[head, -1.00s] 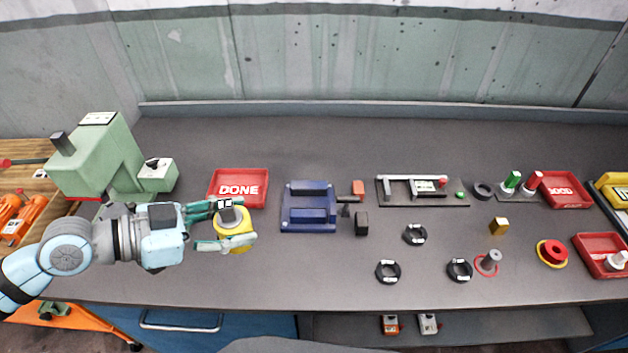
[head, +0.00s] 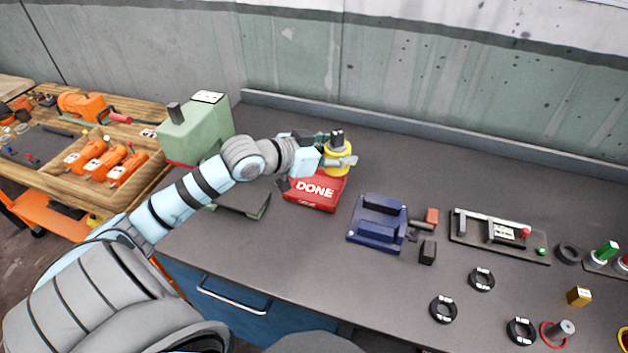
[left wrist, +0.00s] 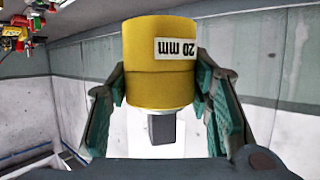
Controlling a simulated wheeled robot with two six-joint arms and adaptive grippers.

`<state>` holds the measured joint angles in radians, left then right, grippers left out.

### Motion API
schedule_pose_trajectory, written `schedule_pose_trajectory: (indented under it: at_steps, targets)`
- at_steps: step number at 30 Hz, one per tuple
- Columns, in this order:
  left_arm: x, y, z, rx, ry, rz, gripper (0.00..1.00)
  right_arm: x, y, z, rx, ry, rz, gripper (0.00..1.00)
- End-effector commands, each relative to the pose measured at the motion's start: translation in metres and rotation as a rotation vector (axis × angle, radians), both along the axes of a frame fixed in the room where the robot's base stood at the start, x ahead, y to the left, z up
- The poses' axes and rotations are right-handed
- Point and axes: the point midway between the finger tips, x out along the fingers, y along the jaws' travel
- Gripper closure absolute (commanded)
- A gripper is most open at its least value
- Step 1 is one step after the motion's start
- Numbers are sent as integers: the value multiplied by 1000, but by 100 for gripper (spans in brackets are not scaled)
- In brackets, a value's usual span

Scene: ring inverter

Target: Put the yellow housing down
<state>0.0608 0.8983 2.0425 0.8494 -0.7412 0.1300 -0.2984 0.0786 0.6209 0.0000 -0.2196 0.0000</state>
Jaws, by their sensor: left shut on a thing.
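The yellow housing (head: 338,162) is held in my left gripper (head: 340,158) at the back edge of the red DONE tray. In the left wrist view the yellow housing (left wrist: 160,60) fills the middle, with an upside-down "20 mm" label and a grey and dark part at its lower end. The fingers of my left gripper (left wrist: 165,100) press on both its sides. The red DONE tray (head: 312,192) lies just in front of and below the housing in the head view. I cannot tell whether the housing touches the tray. My right gripper is not in view.
A green machine (head: 195,130) stands left of the tray. A blue fixture (head: 378,222) stands to its right, then a black gauge plate (head: 500,236). Several black rings, one of them here (head: 443,309), lie at the front right. The bench behind the tray is clear.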

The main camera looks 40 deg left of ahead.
Motion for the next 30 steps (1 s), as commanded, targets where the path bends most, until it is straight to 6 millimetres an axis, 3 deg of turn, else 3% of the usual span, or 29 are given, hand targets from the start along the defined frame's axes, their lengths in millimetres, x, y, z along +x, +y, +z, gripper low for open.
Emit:
schedule_pose_trajectory:
  at_steps: [3, 9, 17, 20, 27, 30]
  targets:
    - [24, 34, 5, -5, -5, 181, 92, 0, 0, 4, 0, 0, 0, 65]
    - [48, 80, 9, -5, -3, 457, 92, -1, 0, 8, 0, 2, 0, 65]
    - [56, 105, 3, 2, -1, 627, 92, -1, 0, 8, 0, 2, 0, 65]
    - [56, 105, -22, 3, 4, 633, 92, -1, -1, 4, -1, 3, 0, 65]
    - [55, 105, -112, 3, 4, 629, 92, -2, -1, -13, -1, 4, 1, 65]
    - [56, 105, -136, 3, 1, 628, 92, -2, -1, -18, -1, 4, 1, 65]
